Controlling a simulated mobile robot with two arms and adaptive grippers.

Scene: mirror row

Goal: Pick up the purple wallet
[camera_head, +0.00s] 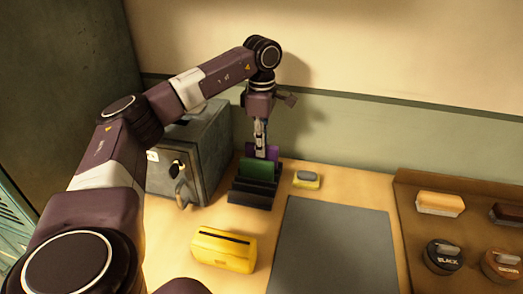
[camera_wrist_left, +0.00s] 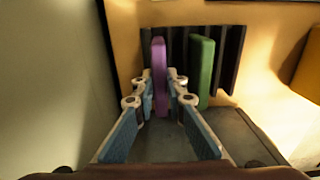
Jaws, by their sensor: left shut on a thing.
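The purple wallet (camera_wrist_left: 159,62) stands upright in a slot of the black rack (camera_wrist_left: 232,60) in the left wrist view. My left gripper (camera_wrist_left: 160,100) is shut on it, with one finger on each side. In the head view the left gripper (camera_head: 260,150) points down from above at the rack (camera_head: 252,199), and a little purple of the wallet (camera_head: 272,152) shows beside the fingers. A green wallet (camera_head: 256,169) stands in the rack in front of the purple one; it is to its right in the wrist view (camera_wrist_left: 201,70). My right gripper is out of view.
A grey safe (camera_head: 212,140) with a handle stands close left of the rack. A yellow case (camera_head: 222,250) lies in front, and a small grey-topped yellow block (camera_head: 307,180) to the right. A grey mat (camera_head: 335,245) is bare. A brown tray (camera_head: 405,200) holds brushes and tins.

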